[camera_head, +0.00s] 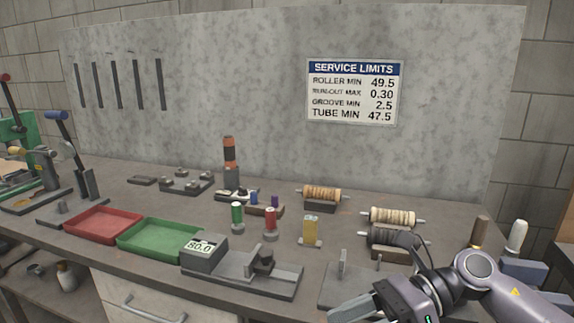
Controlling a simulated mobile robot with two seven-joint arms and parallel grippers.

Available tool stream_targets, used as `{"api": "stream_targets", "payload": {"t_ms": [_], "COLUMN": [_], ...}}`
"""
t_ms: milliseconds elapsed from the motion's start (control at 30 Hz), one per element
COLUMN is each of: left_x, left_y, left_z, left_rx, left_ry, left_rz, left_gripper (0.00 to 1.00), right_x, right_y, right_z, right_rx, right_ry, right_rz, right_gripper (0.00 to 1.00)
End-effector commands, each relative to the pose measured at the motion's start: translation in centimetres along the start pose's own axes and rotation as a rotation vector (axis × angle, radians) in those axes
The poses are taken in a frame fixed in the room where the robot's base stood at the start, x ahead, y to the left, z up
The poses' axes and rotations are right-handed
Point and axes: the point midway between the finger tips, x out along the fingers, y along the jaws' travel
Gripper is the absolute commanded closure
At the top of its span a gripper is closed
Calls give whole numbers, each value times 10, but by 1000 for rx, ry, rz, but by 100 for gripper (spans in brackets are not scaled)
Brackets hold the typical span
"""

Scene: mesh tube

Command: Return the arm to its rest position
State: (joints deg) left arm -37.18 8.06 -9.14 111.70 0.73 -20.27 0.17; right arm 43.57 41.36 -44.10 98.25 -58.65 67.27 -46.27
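My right arm (480,280) comes in from the lower right corner, over the front right part of the bench. Its gripper (350,310) points left at the bottom edge of the picture. The fingers are partly cut off by the frame, so I cannot tell whether they are open or shut. I see no object between them. My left arm and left gripper are not in view.
The grey bench (130,190) carries a red tray (104,223), a green tray (158,239), a gauge reading 80.0 (204,250), and rollers on stands (322,194) and (392,217). A grey fixture (345,278) stands beside my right gripper. A grey panel stands behind.

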Motion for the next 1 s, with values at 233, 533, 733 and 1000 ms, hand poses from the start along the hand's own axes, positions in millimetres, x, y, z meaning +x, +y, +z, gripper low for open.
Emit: {"api": "stream_targets", "payload": {"t_ms": [233,533,733,1000], "left_x": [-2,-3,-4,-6], "left_y": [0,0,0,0], "left_z": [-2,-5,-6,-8], "left_rx": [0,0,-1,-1], "left_ry": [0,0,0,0], "left_rz": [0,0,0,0], "left_gripper": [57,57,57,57], "right_x": [31,13,-4,-6], "right_y": [2,-33,-52,-28], "right_z": [21,-13,-91,-238], "right_rx": [473,1174,1676,2336], "right_ry": [-513,-1091,-1456,-1934], "right_rz": [64,102,96,43], "right_gripper": [42,42,42,42]}}
